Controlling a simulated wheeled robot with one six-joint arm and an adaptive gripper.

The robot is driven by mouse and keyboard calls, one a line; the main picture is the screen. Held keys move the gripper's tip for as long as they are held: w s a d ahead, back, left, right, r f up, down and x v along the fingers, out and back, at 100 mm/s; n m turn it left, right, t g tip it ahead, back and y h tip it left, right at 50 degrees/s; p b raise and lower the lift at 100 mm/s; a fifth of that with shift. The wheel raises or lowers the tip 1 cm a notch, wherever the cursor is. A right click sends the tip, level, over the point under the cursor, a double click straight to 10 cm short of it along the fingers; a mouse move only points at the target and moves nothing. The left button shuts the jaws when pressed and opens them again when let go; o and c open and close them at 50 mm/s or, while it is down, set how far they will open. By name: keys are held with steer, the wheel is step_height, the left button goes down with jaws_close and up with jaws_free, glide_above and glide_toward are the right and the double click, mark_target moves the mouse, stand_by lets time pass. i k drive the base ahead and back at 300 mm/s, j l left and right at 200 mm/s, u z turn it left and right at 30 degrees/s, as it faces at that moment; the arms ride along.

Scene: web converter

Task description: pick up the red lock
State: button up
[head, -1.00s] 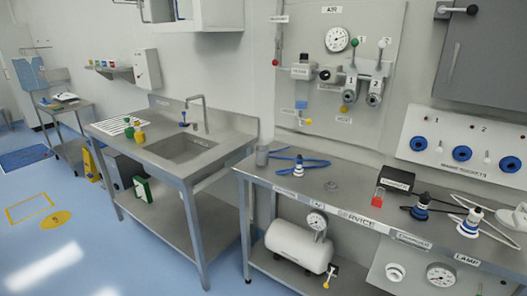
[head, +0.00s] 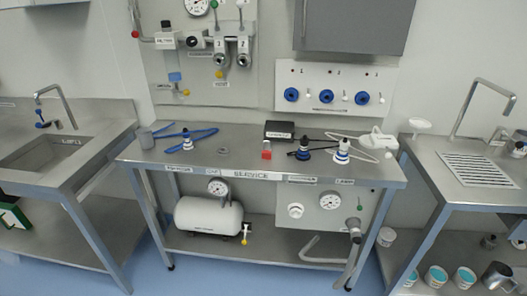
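The red lock (head: 266,151) stands on the steel service bench (head: 240,168), near the middle of its top. It looks like a small red block with a paler top.
A grey ring (head: 223,151) lies left of the lock. Another plug (head: 342,152) with white cable is at right. Sink tables flank the bench.

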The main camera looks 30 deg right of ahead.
mark_target(265, 154)
steer(key=i+l+u, duration=0.4)
steer(key=l, duration=0.2)
steer(key=i+l+u, duration=0.25)
steer(key=l+u, duration=0.2)
steer(key=l, duration=0.25)
steer(key=i+l+u, duration=0.2)
steer(key=l, duration=0.2)
steer(key=k+j, duration=0.05)
steer(key=k, duration=0.05)
